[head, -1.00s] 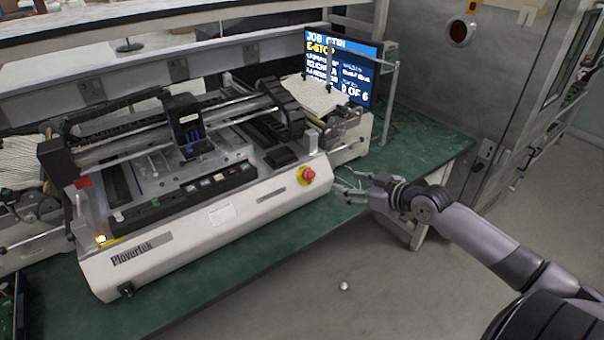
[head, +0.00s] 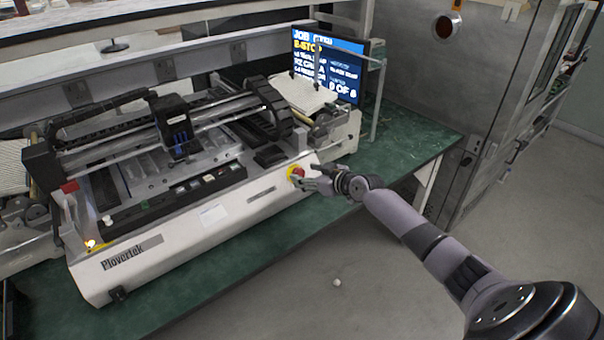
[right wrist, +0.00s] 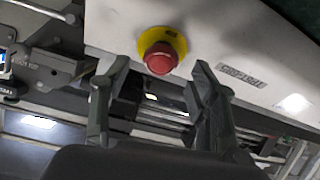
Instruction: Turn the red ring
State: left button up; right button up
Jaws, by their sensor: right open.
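The red ring shows as a round red button head (head: 297,172) on a yellow base, on the front right of a white machine (head: 215,232). In the right wrist view the red button (right wrist: 160,60) sits on its yellow plate (right wrist: 177,42). My right gripper (head: 306,179) is close in front of the button in the head view, partly covering it. In the right wrist view the fingers of my right gripper (right wrist: 159,72) are spread with the button between and beyond their tips. I cannot tell whether they touch it. My left gripper is not in view.
The machine stands on a green table (head: 400,165). A screen (head: 328,65) behind it shows "E-STOP". A metal cabinet (head: 440,110) stands at the right.

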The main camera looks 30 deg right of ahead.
jog(key=shift+x, duration=1.4)
jog(key=shift+c, duration=0.4)
jog(key=shift+r, duration=0.1)
jog(key=c, duration=1.1)
